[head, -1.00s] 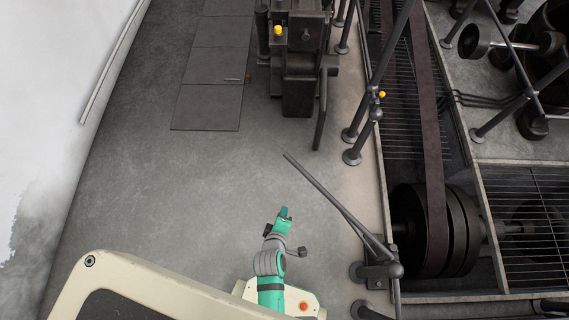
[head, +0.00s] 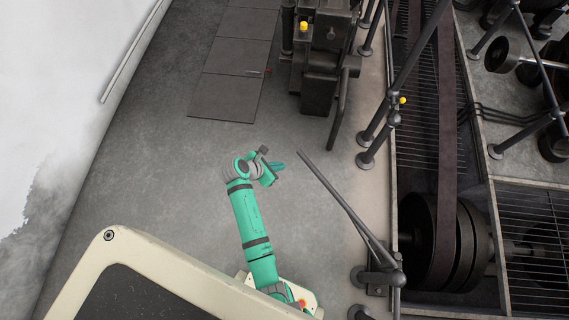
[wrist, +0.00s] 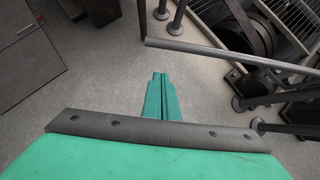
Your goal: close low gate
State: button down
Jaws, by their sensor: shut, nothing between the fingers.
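The low gate (head: 341,200) is a dark bar hinged on a post at the lower right in the head view. It stands swung out over the floor, its free end pointing up and left. In the wrist view the gate bar (wrist: 215,51) crosses the upper right. My gripper (head: 281,165) is just left of the bar's free end in the head view, with a small gap. Its green fingers (wrist: 161,78) are together and hold nothing.
A railing post with a yellow knob (head: 402,100) stands up and right of the gate. Behind the railing run a belt (head: 447,130) and pulleys (head: 440,240). A dark machine (head: 322,65) stands at the back. Floor to the left is clear up to the floor plates (head: 225,95).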

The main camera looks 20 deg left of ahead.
jog(key=w+d+r+x, duration=0.1)
jog(key=x, duration=1)
jog(key=shift+w, duration=0.55)
jog(key=shift+d+r, duration=0.1)
